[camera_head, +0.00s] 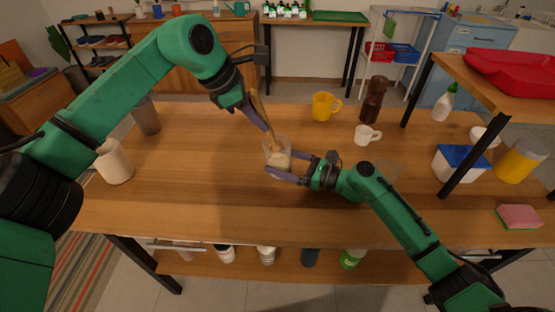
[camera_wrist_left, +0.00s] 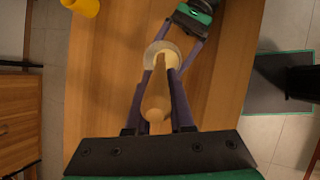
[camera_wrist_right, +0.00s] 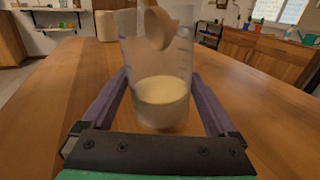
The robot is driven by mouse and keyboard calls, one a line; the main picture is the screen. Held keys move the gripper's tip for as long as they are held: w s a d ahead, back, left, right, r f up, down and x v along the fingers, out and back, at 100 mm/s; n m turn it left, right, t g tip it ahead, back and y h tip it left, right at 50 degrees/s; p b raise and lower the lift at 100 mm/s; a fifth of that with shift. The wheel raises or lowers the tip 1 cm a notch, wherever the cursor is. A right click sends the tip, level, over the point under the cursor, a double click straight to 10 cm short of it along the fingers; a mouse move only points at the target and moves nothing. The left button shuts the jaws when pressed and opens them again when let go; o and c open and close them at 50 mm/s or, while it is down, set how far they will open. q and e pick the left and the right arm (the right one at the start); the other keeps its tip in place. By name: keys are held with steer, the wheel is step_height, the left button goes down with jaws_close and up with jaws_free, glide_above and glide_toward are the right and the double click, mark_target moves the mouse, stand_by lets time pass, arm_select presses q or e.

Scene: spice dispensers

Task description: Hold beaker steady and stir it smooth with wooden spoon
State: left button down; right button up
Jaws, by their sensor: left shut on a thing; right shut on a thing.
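The clear beaker (camera_head: 277,150) stands on the wooden table, with pale cream contents in its lower part. It also shows in the right wrist view (camera_wrist_right: 160,70). My right gripper (camera_head: 287,167) is shut on the beaker, one finger on each side. My left gripper (camera_head: 257,112) is above the beaker, shut on the wooden spoon (camera_head: 258,106), which is tilted with its lower end inside the beaker. The spoon (camera_wrist_left: 156,100) runs from between the left fingers down to the beaker in the left wrist view. In the right wrist view the spoon (camera_wrist_right: 158,24) shows in the beaker's upper part, above the contents.
A yellow mug (camera_head: 323,106), a white cup (camera_head: 366,135) and a dark brown grinder (camera_head: 373,99) stand behind right. A white canister (camera_head: 114,163) and a grey cup (camera_head: 146,116) stand left. A raised shelf (camera_head: 490,85) is at right. The front table area is clear.

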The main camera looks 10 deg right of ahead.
arm_select(q)
steer(key=shift+r, duration=3.95)
arm_select(e)
steer(key=o, duration=0.8)
steer(key=shift+s, duration=0.1)
